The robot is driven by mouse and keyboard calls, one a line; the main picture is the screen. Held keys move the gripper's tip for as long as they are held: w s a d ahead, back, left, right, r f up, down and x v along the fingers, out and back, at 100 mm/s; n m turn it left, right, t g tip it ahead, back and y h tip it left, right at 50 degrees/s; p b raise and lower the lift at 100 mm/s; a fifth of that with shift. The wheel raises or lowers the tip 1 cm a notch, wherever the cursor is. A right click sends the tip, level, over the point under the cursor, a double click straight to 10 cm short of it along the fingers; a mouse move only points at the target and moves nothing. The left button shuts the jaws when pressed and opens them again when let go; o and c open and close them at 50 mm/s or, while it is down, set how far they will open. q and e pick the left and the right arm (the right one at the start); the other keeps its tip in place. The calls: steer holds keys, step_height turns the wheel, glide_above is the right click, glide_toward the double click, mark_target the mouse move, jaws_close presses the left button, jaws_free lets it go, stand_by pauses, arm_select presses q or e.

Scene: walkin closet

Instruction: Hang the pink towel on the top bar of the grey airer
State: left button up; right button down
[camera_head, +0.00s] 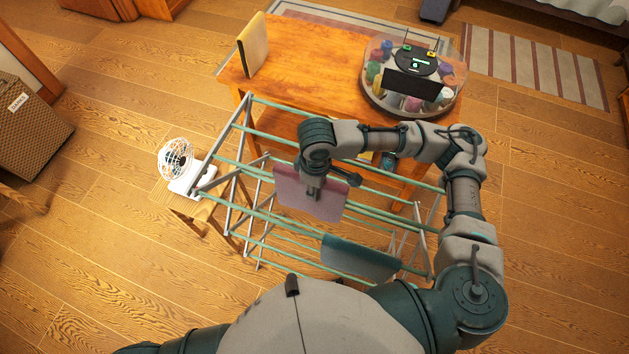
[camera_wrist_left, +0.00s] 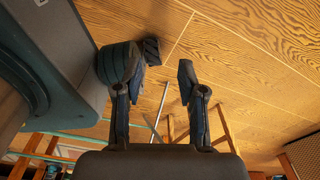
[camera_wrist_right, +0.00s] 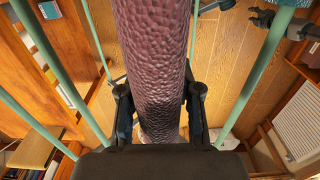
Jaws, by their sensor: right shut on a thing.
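The pink towel (camera_head: 318,201) hangs flat below my right gripper (camera_head: 312,190), over the middle of the grey airer with green bars (camera_head: 243,158). In the right wrist view my right gripper (camera_wrist_right: 160,118) is shut on the towel (camera_wrist_right: 155,55), its fingers on either side of the fold. Green bars run on both sides of the towel there; whether it touches one I cannot tell. A teal cloth (camera_head: 360,259) hangs on the airer's near right part. My left gripper (camera_wrist_left: 160,85) is open and empty above the floor in the left wrist view, outside the head view.
A wooden table (camera_head: 310,50) stands behind the airer, with an upright board (camera_head: 253,45) and a round clear-walled carousel (camera_head: 375,95). A white fan (camera_head: 178,165) stands on a small stool at the airer's left. A box (camera_head: 25,125) is far left. Floor at lower left is clear.

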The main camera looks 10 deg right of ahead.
steer(key=f, duration=0.1)
steer(key=d+f+b, duration=0.1)
steer(key=f, duration=0.1)
steer(key=shift+f, duration=0.15)
steer(key=shift+a+f, duration=0.2)
steer(key=shift+f, duration=0.4)
steer(key=shift+a+f, duration=0.15)
steer(key=shift+f, duration=0.45)
steer(key=shift+d, duration=0.1)
steer(key=c, duration=0.7)
jaws_free()
steer(key=shift+d, duration=0.15)
step_height(320, 180, up, 12)
steer(key=shift+f, duration=0.1)
